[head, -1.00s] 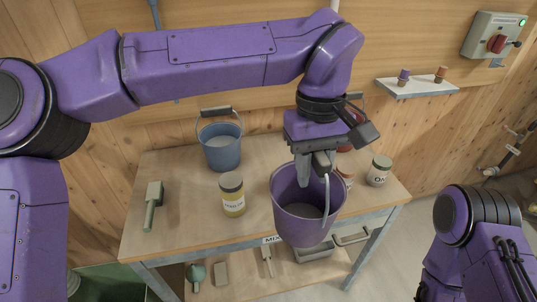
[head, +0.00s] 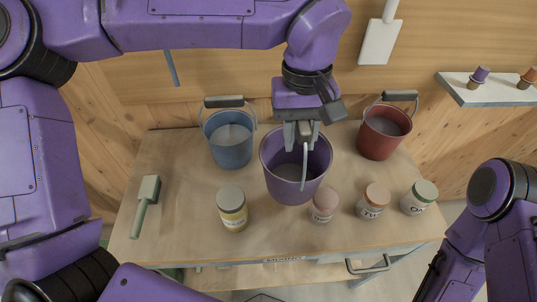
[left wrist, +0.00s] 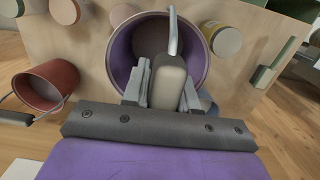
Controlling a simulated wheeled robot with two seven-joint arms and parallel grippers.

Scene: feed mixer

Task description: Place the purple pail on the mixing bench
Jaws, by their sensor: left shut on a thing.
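The purple pail (head: 275,180) is upright over the middle of the mixing bench (head: 180,240), between the blue pail and the red pail. I cannot tell whether its base touches the top. My left gripper (head: 301,140) is above the pail's mouth and shut on its handle. The left wrist view shows the fingers (left wrist: 160,88) around the handle's grip, with the purple pail's wall (left wrist: 122,48) beyond. The pail has some pale contents. My right arm shows at the right edge, but its gripper is out of view.
A blue pail (head: 230,155) stands left and a red pail (head: 378,145) right. A yellow-labelled jar (head: 232,212), a pink-lidded jar (head: 322,208), an orange-lidded jar (head: 373,203) and a green-lidded jar (head: 419,198) stand nearby. Bare bench shows at front.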

